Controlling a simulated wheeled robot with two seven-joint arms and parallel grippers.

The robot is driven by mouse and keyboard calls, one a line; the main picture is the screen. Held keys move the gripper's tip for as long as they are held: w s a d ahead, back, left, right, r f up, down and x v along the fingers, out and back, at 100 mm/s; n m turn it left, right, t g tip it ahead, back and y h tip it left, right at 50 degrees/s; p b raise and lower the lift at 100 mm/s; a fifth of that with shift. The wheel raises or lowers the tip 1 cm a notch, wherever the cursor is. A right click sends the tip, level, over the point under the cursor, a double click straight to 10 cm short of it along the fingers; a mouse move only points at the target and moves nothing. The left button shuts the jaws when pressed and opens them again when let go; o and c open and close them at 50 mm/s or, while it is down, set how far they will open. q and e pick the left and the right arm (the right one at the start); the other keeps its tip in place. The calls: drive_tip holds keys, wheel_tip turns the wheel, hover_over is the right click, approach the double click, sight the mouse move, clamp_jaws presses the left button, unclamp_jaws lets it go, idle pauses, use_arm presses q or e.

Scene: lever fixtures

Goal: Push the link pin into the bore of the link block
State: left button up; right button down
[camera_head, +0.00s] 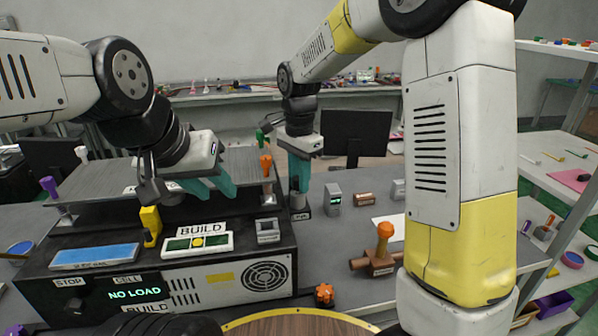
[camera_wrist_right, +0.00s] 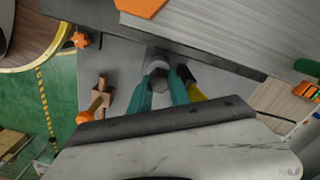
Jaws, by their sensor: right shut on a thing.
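My right gripper (camera_head: 300,180) points down behind the right end of the black console and is shut on a small pale grey piece, apparently the link pin (camera_wrist_right: 158,71). In the right wrist view the teal fingers (camera_wrist_right: 160,88) close on both sides of it. A dark base with a partly readable label, apparently the link block (camera_head: 300,215), sits just below the fingertips. Its bore is hidden, so I cannot tell how far the pin is in. My left gripper (camera_head: 210,184) hangs over the console top with its teal fingers apart, empty.

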drive_tip(key=shift+f, duration=0.35)
drive_tip(key=c, duration=1.1)
unclamp_jaws()
drive_tip(key=shift+c, duration=0.2)
wheel_tip(320, 180, up, 7)
drive_tip(key=shift+f, duration=0.1)
drive_tip(key=shift+r, duration=0.55)
drive_tip(key=shift+s+d, duration=0.1)
